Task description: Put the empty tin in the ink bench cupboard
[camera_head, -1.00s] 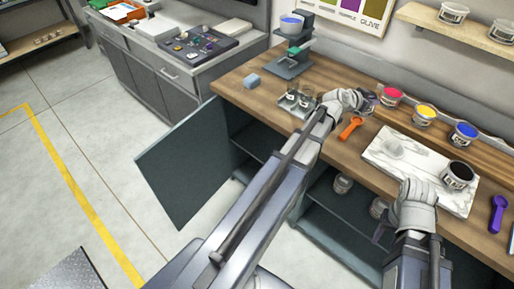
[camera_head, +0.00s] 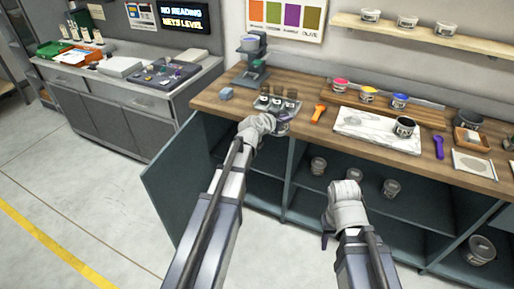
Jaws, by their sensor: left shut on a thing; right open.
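My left gripper (camera_head: 283,117) is shut on a small grey tin (camera_head: 281,128), held at the bench's front edge just before the rack of small jars. My gripper's hand hides part of the tin, and I cannot see into it. The ink bench cupboard (camera_head: 254,186) is below the worktop. Its left door (camera_head: 178,172) stands wide open, and the dark shelf space behind it is partly hidden by my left arm. My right gripper (camera_head: 327,240) is open and empty, low in front of the cupboard's middle section.
Several tins, such as this one (camera_head: 318,165), stand inside the cupboard's middle section. On the worktop (camera_head: 210,103) are a rack of jars (camera_head: 276,101), an orange tool (camera_head: 318,114), a marble slab (camera_head: 375,131) and a black ink tin (camera_head: 404,127). The floor at left is clear.

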